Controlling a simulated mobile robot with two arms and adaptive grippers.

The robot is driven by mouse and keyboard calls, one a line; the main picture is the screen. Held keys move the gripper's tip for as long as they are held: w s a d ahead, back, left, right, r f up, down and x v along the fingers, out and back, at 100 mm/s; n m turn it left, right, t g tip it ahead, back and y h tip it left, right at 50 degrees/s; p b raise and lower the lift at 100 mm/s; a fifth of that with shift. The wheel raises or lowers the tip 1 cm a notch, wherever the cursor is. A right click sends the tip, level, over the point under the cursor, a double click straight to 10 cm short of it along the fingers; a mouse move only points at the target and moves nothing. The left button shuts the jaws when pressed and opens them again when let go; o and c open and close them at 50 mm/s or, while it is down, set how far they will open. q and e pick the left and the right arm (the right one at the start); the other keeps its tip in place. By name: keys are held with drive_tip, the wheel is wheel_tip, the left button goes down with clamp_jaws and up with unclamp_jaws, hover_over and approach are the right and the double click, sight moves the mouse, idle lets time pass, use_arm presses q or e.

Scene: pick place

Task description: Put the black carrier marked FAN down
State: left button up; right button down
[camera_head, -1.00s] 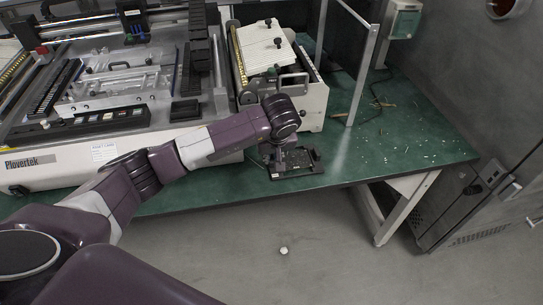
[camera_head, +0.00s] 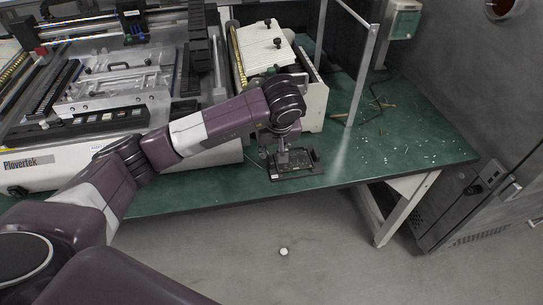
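The black carrier (camera_head: 308,168) is a small, flat, dark frame near the front edge of the green table, below the boxy white machine. It looks level and appears to lie on the table top. Its FAN marking cannot be read at this size. My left gripper (camera_head: 281,160) points down at the carrier's left part, with its fingertips at or just over it. The wrist hides the view from above, and the fingers are too small to tell whether they grip the carrier. My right gripper is not in view.
A white machine with a handle (camera_head: 314,100) stands just behind the carrier. A large Plovertek machine (camera_head: 60,165) fills the left of the table. The green table (camera_head: 400,145) is mostly free to the right, with small scraps and a metal frame post (camera_head: 361,75).

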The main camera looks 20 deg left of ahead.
use_arm(q)
drive_tip(key=v, duration=0.6)
idle(0.3)
